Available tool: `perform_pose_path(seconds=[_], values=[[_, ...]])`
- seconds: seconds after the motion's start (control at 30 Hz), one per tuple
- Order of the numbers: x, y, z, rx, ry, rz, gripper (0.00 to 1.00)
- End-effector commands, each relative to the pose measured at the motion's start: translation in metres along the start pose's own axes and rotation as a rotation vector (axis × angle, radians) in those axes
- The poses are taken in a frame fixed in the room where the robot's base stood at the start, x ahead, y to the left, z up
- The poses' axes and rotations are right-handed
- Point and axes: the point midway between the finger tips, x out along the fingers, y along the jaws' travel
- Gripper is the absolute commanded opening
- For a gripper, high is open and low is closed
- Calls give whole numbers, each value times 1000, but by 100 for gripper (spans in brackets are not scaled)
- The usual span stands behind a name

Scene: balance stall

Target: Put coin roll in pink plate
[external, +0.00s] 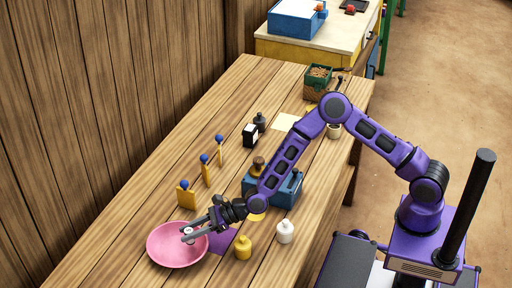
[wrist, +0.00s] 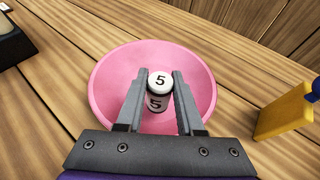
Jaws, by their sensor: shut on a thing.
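The coin roll (wrist: 159,83) is a small white and dark cylinder marked with a 5. My gripper (wrist: 160,88) is shut on it, with one grey finger on each side. The pink plate (wrist: 110,78) is a round, bowl-like dish directly below the gripper in the wrist view. In the external view the pink plate (external: 165,252) lies at the near end of the table, and my gripper (external: 188,235) with the coin roll is over its inside. I cannot tell whether the roll touches the plate's bottom.
Yellow blocks with blue knobs (external: 185,195) stand in a row behind the plate. A yellow weight (external: 243,248) and a white weight (external: 285,232) stand to its right, near a purple sheet (external: 222,241). A blue box (external: 287,192) is farther along the wooden table (external: 180,160).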

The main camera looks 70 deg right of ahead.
Motion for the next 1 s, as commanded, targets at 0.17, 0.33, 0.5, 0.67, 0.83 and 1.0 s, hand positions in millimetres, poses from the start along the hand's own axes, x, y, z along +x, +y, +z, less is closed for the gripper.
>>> perform_pose_path(seconds=[0.17,0.33,0.5,0.67,0.83,1.0], values=[[7,0,-16,-1,-2,0,0],[7,0,-15,0,-2,-1,0],[9,0,-21,2,-1,-1,0],[8,0,-19,1,1,-1,65],[8,0,-19,1,1,0,66],[7,0,-17,0,0,0,66]])
